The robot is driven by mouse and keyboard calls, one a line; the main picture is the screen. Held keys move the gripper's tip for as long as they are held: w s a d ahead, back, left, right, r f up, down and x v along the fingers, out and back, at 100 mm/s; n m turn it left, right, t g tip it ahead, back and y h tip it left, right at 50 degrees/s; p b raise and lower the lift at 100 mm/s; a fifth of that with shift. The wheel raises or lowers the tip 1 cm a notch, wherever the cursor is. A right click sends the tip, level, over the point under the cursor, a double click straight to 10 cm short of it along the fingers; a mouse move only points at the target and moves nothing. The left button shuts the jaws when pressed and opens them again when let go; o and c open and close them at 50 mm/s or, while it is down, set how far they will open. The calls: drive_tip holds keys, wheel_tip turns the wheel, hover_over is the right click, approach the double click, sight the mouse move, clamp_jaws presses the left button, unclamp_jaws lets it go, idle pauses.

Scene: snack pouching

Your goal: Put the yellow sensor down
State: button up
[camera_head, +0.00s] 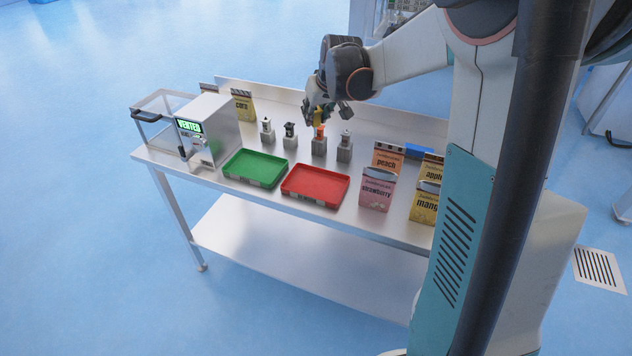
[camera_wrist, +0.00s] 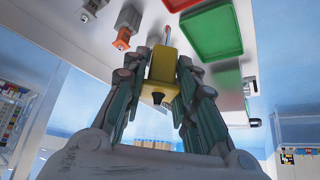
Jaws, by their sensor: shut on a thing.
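My gripper (camera_head: 325,108) is shut on the yellow sensor (camera_head: 319,116) and holds it above the row of grey holders at the back of the table. In the wrist view the yellow sensor (camera_wrist: 162,66) sits between the two fingers, with a dark tip towards the camera and a thin metal probe at the far end. An orange-topped sensor (camera_head: 319,131) stands in a grey holder below my gripper. A dark-topped sensor (camera_head: 290,129) and two grey-topped ones, on the left (camera_head: 266,124) and right (camera_head: 346,137), stand in the other holders.
A green tray (camera_head: 255,167) and a red tray (camera_head: 315,184) lie in front of the holders. A grey machine with a "VENTED" screen (camera_head: 189,127) stands at left. Pouches, including strawberry (camera_head: 377,190) and peach (camera_head: 388,158), stand at right. A corn pouch (camera_head: 243,105) is behind.

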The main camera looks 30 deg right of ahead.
wheel_tip(320, 180, down, 20)
drive_tip(key=b, duration=0.5)
drive_tip(key=shift+r, duration=0.2)
drive_tip(key=shift+f+b, duration=0.2)
drive_tip(key=shift+b, duration=0.15)
drive_tip(key=o, duration=1)
drive_tip(key=shift+o, duration=0.2)
drive_tip(key=shift+r, duration=0.1)
drive_tip(key=shift+s+r+p, duration=0.1)
drive_tip(key=shift+r+p, duration=0.2)
drive_tip(key=shift+r, duration=0.1)
drive_tip(key=p+v, duration=0.3)
drive_tip(key=v, duration=0.8)
drive_tip(key=shift+r, duration=0.15)
